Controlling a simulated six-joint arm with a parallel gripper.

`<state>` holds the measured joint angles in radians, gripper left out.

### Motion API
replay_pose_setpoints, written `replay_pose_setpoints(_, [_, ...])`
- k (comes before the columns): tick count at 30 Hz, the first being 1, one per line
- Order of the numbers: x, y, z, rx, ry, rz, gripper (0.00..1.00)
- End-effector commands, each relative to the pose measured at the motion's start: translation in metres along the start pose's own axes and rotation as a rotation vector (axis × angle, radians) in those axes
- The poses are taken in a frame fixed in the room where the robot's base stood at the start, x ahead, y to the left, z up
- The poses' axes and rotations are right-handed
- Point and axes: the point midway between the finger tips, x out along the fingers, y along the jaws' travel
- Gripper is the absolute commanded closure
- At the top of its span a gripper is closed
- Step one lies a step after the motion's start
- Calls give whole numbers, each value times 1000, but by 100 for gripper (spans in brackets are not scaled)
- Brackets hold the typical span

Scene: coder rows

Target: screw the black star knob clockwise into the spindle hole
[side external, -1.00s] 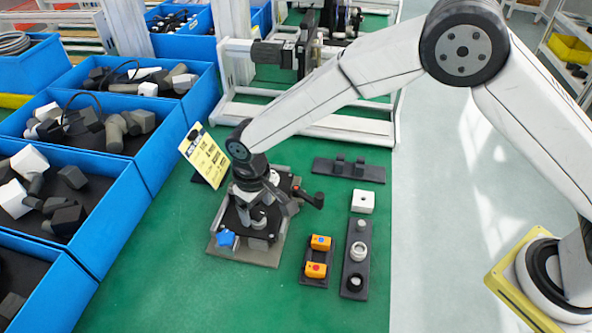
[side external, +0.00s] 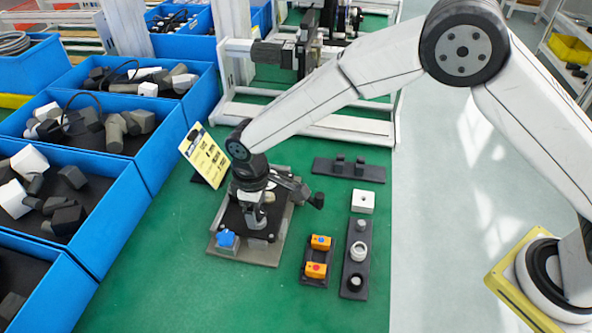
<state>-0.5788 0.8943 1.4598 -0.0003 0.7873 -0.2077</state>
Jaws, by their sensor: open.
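My gripper (side external: 258,212) points down over the dark fixture plate (side external: 232,218) on the bench. It looks open, but its fingertips are small and partly merge with the fixture parts. I cannot make out the black star knob with certainty. If it is at the fixture, the gripper and wrist cover it. The spindle hole is also hidden there. A dark round knob-like end (side external: 318,200) shows just right of the fixture, beside the wrist. A blue part (side external: 227,238) sits at the fixture's front left corner.
Right of the fixture are a holder with orange blocks (side external: 319,243), a dark strip (side external: 346,268) with round parts, a white block (side external: 363,201) and a dark rail (side external: 325,166). A yellow sign (side external: 204,155) stands close behind left. Blue bins line the left. Front green bench is clear.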

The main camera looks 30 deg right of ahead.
Motion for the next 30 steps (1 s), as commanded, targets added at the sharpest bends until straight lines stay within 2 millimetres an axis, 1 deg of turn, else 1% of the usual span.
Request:
replay_pose_setpoints(4, [0,0,0,0,0,0,16])
replay_pose_setpoints(5, [0,0,0,0,0,0,22])
replay_pose_setpoints(6, [0,0,0,1,0,0,35])
replay_pose_setpoints(8, [0,0,0,1,0,0,54])
replay_pose_setpoints(9, [0,0,0,1,0,0,67])
replay_pose_setpoints(11, [0,0,0,1,0,0,86])
replay_pose_setpoints(12, [0,0,0,1,0,0,98])
replay_pose_setpoints(13, [0,0,0,1,0,0,100])
replay_pose_setpoints(20, [0,0,0,34,0,0,100])
replay_pose_setpoints(30, [0,0,0,268,0,0,100])
